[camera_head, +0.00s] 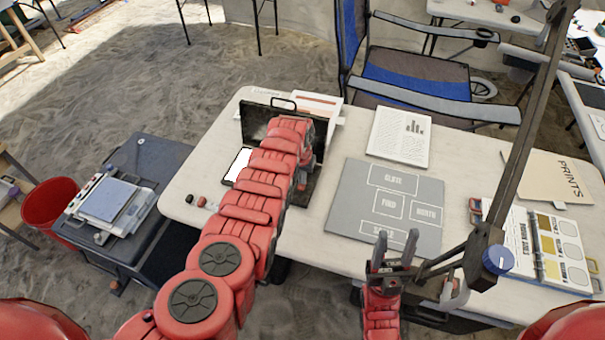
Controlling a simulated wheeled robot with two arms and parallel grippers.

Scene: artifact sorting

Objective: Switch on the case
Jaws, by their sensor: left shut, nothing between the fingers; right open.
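The case (256,118) stands open on the white table at the left, its dark lid upright at the back. A bright white panel (237,165) shows at its left inside. My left arm reaches over the case and covers most of its inside. My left gripper (304,182) is small and partly hidden at the case's right part, shut with nothing seen in it. I cannot tell whether it touches the case. My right gripper (393,245) is open and empty, fingers up, at the table's front edge by the grey mat.
A grey mat with labelled boxes (348,190), a printed sheet (400,137), a folder (548,178) and a colour chart binder (520,252) lie on the table (180,188). A dark lamp arm (520,150) crosses the right side. A blue chair (420,80) stands behind.

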